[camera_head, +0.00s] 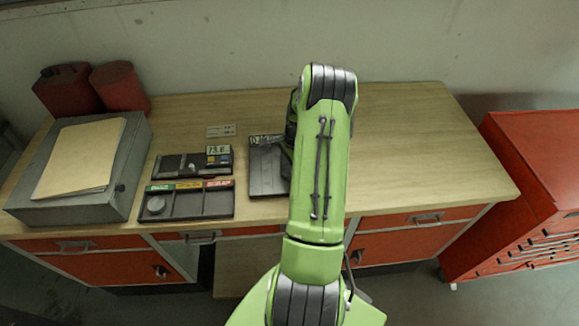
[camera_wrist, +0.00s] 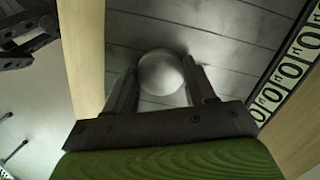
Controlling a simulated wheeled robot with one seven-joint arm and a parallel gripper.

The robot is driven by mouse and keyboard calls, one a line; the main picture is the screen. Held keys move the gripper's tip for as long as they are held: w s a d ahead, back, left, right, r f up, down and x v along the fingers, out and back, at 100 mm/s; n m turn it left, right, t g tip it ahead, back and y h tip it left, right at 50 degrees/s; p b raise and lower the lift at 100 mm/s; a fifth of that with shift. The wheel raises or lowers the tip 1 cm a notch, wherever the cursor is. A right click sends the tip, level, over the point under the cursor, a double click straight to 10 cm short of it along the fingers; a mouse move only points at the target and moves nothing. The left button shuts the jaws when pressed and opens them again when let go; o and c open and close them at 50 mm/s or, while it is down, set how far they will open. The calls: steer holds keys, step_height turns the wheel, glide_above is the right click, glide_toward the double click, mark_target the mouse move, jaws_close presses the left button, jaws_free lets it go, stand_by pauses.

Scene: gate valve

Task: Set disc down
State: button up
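A round, pale grey disc (camera_wrist: 161,73) sits between the fingertips of my gripper (camera_wrist: 161,82) in the wrist view. Both fingers appear to touch its sides, so the gripper looks shut on it. Behind the disc is a dark grooved plate (camera_wrist: 225,35) with a printed strip along its right side. I cannot tell whether the disc touches the plate. In the head view the plate (camera_head: 268,175) lies on the bench, partly covered by my arm. The gripper and held disc are hidden there. Another grey disc (camera_head: 155,205) lies in the green-labelled left compartment of a dark tray (camera_head: 186,216).
A device with a small lit display (camera_head: 218,151) lies behind the tray. A grey box with a folder (camera_head: 82,160) and red containers (camera_head: 118,87) stand at the left. The wooden bench (camera_head: 425,150) is clear on the right. A red cabinet (camera_head: 540,180) stands beyond it.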

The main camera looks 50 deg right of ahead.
steer(key=o, duration=0.4)
steer(key=shift+f, duration=0.1)
steer(key=shift+o, duration=0.2)
